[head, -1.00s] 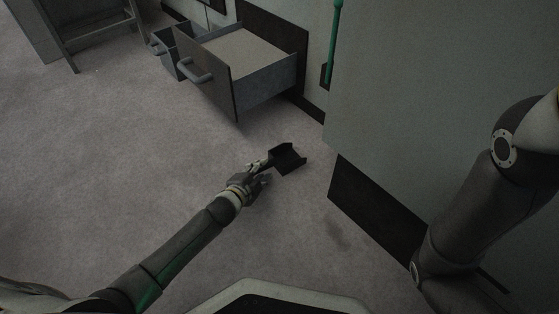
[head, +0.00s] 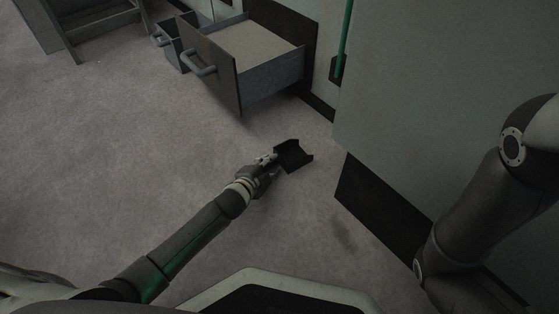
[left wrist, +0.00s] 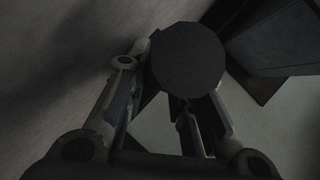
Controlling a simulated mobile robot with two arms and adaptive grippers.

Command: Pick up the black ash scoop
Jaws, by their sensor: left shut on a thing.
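The black ash scoop (head: 294,155) is near the floor, with its open pan facing away from my left arm, to the right. My left gripper (head: 268,163) is at the handle end of the scoop and is shut on it. The gripper hides most of the handle. In the left wrist view, a dark round end (left wrist: 188,60), seemingly of the scoop, sits between and in front of the fingers. I cannot tell whether the pan touches the floor. My right arm shows at the right, but its gripper is out of view.
An open drawer (head: 240,85) with a grey handle sticks out beyond the scoop. A grey-green cabinet (head: 440,110) with a dark base stands close on the right. A green pole (head: 345,35) is by the wall. The carpet (head: 120,150) at left is clear.

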